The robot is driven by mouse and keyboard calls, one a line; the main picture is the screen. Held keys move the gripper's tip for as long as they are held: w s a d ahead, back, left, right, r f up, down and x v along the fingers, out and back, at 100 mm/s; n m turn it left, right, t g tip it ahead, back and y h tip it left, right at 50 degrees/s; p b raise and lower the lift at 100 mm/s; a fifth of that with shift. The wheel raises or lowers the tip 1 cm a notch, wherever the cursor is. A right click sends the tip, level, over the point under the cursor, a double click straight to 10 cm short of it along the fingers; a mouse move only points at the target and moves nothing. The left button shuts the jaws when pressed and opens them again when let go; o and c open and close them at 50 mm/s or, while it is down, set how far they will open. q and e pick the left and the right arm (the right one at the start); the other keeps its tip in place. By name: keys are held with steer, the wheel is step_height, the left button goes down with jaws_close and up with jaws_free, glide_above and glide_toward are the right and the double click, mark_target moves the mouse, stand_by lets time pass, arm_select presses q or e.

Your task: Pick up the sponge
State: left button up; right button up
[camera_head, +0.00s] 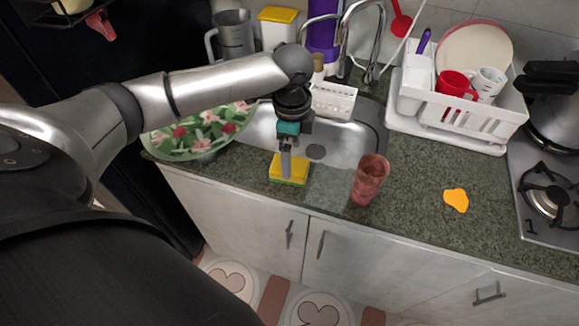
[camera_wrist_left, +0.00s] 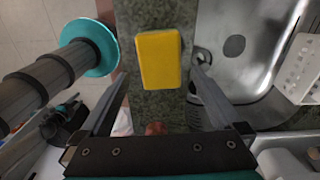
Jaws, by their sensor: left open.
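The yellow sponge (camera_head: 289,172) lies on the green speckled counter in front of the sink. A darker green underside shows along its front edge. In the left wrist view the sponge (camera_wrist_left: 158,59) lies flat on the counter strip, ahead of and between the lines of the two fingers. My left gripper (camera_head: 286,165) points down over the sponge in the head view and hides part of it. In the left wrist view its fingers (camera_wrist_left: 150,90) are apart, with nothing held between them. Whether a finger touches the sponge cannot be told. My right gripper is not in view.
A reddish cup (camera_head: 369,180) stands right of the sponge on the counter. The sink (camera_head: 345,145) is just behind. A floral tray (camera_head: 190,150) lies left, a white dish rack (camera_head: 470,110) back right, an orange patch (camera_head: 456,200) further right. Counter between cup and patch is clear.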

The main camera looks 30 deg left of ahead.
mark_target(300, 166)
arm_select(q)
steer(key=f, duration=0.5)
steer(key=shift+a+b, duration=0.25)
steer(key=shift+b, duration=0.15)
steer(key=c, duration=1.2)
steer(key=shift+r, duration=0.1)
steer(key=shift+c, duration=0.2)
